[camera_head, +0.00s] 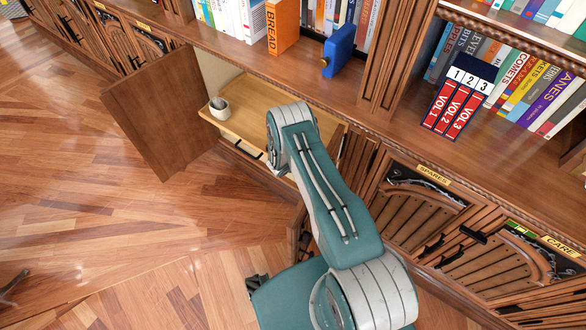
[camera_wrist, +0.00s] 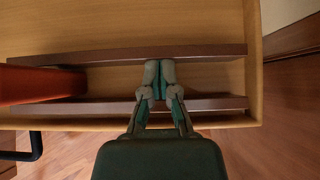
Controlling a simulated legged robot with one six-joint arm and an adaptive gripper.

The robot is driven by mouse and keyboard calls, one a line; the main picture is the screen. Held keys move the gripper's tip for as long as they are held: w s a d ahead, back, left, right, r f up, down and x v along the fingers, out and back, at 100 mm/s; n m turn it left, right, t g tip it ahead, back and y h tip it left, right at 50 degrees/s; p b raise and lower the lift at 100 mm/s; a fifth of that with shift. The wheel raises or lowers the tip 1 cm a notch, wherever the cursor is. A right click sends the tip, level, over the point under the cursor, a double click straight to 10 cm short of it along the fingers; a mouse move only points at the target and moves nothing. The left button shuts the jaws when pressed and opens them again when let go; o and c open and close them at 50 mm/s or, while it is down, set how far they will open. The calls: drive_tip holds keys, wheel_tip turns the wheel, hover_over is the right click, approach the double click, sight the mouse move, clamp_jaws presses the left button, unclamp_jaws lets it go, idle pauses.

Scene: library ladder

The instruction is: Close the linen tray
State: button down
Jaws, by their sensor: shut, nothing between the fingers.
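A pale wooden tray (camera_head: 243,98) sticks out of an open cabinet in the head view; I see no label naming it linen. In the wrist view the tray (camera_wrist: 110,25) fills the upper left, with two dark brown bars (camera_wrist: 100,57) across it and a red item (camera_wrist: 40,86) between them at left. A black handle (camera_wrist: 36,147) shows on its front side. My gripper (camera_wrist: 160,64) is shut and empty, its fingertips over the gap between the bars; I cannot tell whether they touch anything. In the head view my arm hides the fingers and part of the tray.
A brown cabinet door (camera_head: 160,112) stands open to the left of the tray. A small pale pot (camera_head: 219,108) is at the tray's left end. Several books and a blue item (camera_head: 339,50) stand on the shelf above. The wooden floor (camera_head: 90,190) is clear at left.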

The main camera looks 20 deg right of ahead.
approach(324, 131)
drive_tip(key=d+f, duration=0.3)
drive_tip(key=shift+w+d+r, duration=0.15)
drive_tip(key=shift+w+d, duration=0.1)
drive_tip(key=shift+d, duration=0.15)
idle(0.4)
drive_tip(key=shift+r, duration=0.15)
